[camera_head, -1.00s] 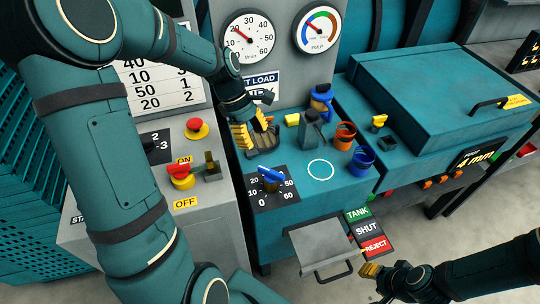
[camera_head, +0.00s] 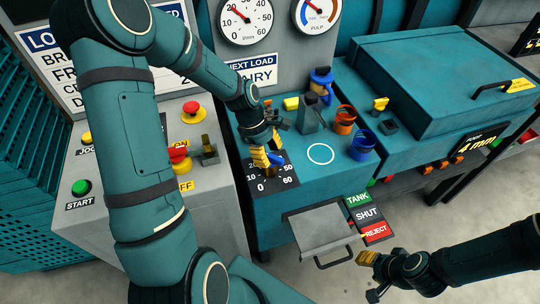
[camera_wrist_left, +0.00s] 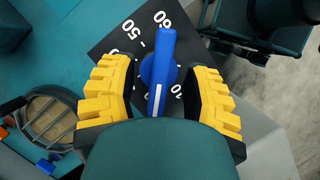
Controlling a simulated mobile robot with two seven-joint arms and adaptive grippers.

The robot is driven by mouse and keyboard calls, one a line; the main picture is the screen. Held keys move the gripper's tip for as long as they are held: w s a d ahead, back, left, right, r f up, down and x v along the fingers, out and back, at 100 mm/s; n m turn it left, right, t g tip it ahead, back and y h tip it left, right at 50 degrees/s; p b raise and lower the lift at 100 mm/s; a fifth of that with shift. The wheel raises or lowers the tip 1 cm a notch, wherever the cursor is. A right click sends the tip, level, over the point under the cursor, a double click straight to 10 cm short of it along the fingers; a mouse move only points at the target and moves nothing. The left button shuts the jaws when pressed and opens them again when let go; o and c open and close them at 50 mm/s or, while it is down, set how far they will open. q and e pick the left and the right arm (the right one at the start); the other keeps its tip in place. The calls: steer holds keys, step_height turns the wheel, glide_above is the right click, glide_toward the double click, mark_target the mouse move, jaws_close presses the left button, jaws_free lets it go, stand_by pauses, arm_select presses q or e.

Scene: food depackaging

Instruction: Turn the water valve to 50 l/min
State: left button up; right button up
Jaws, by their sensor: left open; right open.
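The water valve is a blue knob (camera_head: 278,158) on a black dial plate (camera_head: 284,181) with a white scale from 0 to 60. In the left wrist view the blue knob (camera_wrist_left: 158,68) stands between my two yellow fingers, with gaps on both sides. It bears a white line on its lower part. The 50 and 60 marks show beyond it; the rest of the scale is partly hidden. My left gripper (camera_head: 267,157) is open around the knob. My right gripper (camera_head: 368,258) is open and empty, low at the right, near the REJECT label.
A flow gauge (camera_head: 244,17) marked l/min stands behind, its needle pointing to the upper left. A red-and-yellow switch (camera_head: 179,158) is left of the dial. A blue-handled jug (camera_head: 320,85), a grey container (camera_head: 311,114), an orange cup (camera_head: 344,119) and a blue cup (camera_head: 362,146) stand to the right.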

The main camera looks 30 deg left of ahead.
arm_select(q)
steer(key=shift+d+f, duration=0.15)
steer(key=shift+f, duration=0.15)
steer(key=shift+c, duration=0.4)
jaws_close()
